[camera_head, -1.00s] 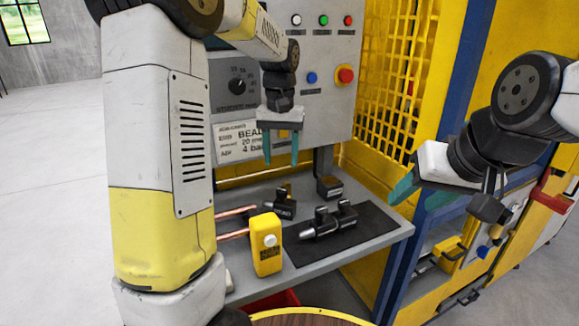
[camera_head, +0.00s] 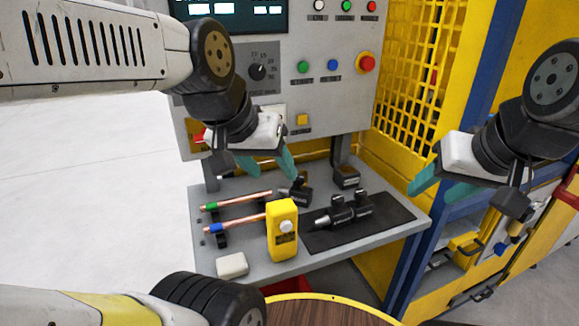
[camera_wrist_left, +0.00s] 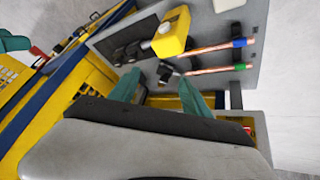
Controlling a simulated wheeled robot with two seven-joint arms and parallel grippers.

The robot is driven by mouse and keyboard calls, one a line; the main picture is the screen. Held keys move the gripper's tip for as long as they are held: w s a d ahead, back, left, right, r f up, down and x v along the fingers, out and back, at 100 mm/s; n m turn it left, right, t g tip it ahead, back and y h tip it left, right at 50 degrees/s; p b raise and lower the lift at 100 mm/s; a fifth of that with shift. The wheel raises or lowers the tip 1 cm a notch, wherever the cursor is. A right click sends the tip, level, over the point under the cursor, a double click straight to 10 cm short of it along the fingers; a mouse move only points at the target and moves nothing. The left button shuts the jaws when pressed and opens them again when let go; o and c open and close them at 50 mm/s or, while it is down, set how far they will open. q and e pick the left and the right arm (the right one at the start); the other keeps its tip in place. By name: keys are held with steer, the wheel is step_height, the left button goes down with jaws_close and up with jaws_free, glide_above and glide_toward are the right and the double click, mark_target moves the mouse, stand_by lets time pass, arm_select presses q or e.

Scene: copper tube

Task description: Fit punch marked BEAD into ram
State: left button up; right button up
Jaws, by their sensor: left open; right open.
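Dark punch-like tools (camera_head: 340,216) lie on a black mat on the grey shelf; I cannot read a BEAD marking on them. Another dark piece (camera_head: 297,191) sits on the shelf left of the mat, just below my left gripper (camera_head: 268,164). That gripper is open and empty, its teal fingers slanting down above the shelf. In the left wrist view its fingers (camera_wrist_left: 158,92) are spread, with the dark piece (camera_wrist_left: 166,72) beyond them. A grey post with a dark block (camera_head: 346,178) stands at the shelf's back; I cannot tell whether this is the ram. My right gripper (camera_head: 442,185) is open and empty at the right.
Two copper tubes (camera_head: 240,201) with green and blue bands lie at the shelf's left. A yellow block (camera_head: 282,230) with a white knob and a white block (camera_head: 232,265) are at the front. The control panel (camera_head: 300,105) and yellow mesh guard (camera_head: 420,70) stand behind.

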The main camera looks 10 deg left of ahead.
arm_select(q)
steer(key=w+f+m+g+y, duration=0.1)
steer(key=w+m+g, duration=0.15)
steer(key=w, duration=0.95)
steer(key=m+g+y, duration=0.1)
steer(key=m+g, duration=0.1)
steer(key=g, duration=0.2)
glide_above(299, 176)
steer(key=shift+n, duration=0.25)
steer(key=f, duration=0.8)
steer(key=shift+a+f, duration=0.15)
steer(key=shift+a, duration=0.05)
step_height(299, 176, down, 8)
steer(key=shift+s+d+r, duration=0.1)
steer(key=shift+s, duration=0.05)
jaws_close()
